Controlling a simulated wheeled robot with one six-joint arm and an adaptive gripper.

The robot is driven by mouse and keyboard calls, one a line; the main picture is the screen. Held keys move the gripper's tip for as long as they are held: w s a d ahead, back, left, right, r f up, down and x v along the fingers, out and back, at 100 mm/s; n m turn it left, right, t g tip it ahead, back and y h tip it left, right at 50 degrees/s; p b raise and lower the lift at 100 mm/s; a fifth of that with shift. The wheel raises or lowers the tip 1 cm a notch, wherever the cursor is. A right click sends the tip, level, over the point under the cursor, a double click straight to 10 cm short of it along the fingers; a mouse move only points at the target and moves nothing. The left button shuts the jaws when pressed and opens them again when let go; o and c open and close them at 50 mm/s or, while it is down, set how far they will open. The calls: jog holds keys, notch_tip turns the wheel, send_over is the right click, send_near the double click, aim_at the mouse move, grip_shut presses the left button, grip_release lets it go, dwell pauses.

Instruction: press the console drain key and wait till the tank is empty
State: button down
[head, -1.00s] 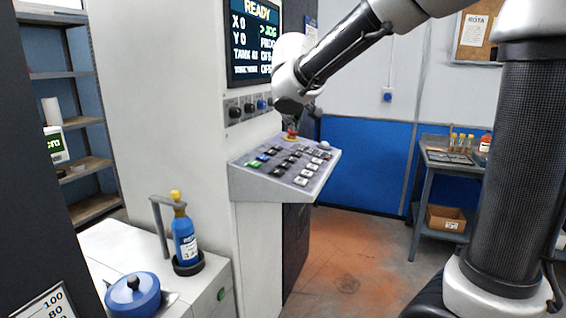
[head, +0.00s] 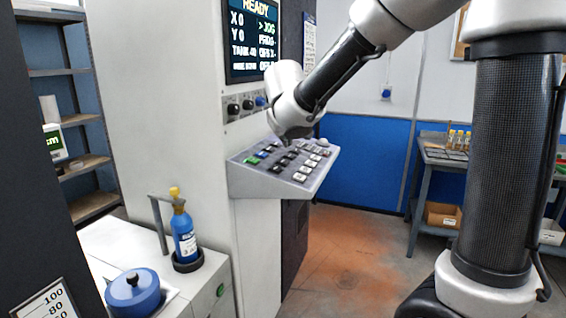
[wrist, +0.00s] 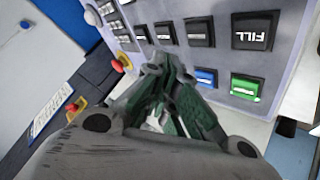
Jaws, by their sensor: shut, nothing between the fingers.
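The console (head: 262,185) juts from the white machine with rows of mostly black and white keys. The wrist view shows a black FILL key (wrist: 253,32), a green key (wrist: 246,87), a blue key (wrist: 206,77) and several dark keys. I cannot read a drain label. My gripper (wrist: 170,66) is shut and empty, its fingertips at or just above the dark keys; contact cannot be told. In the head view my wrist hides the fingertips. The screen (head: 252,38) reads READY, with a tank line of about 40, too small to be sure.
A red button (wrist: 120,63) sits beside the keys. Knobs (head: 240,106) line the panel above the console. A blue bottle (head: 184,238) and a blue lidded pot (head: 133,293) stand at lower left. A scale plate (head: 47,303) shows 100 and 80. The floor right of the console is clear.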

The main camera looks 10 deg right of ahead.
aim_at(282, 161)
jog(key=shift+w+a+f, duration=0.1)
jog(key=shift+a+f, duration=0.05)
jog(key=shift+f, duration=0.6)
jog(key=shift+w+a+f, duration=0.1)
jog(key=shift+f, duration=0.65)
dwell(0.3)
jog(key=shift+f, duration=0.35)
jog(key=shift+a+f, duration=0.15)
jog(key=shift+f, duration=0.25)
dwell(0.5)
jog(key=shift+r, duration=0.8)
jog(key=shift+r, duration=0.1)
jog(key=shift+s+d+r, duration=0.1)
jog(key=shift+d+r, duration=0.05)
jog(key=shift+r, duration=0.6)
jog(key=shift+s+d+r, duration=0.1)
jog(key=shift+d+r, duration=0.1)
jog(key=shift+r, duration=0.5)
jog(key=shift+s+d+r, duration=0.1)
jog(key=shift+d+r, duration=0.05)
jog(key=shift+r, duration=0.75)
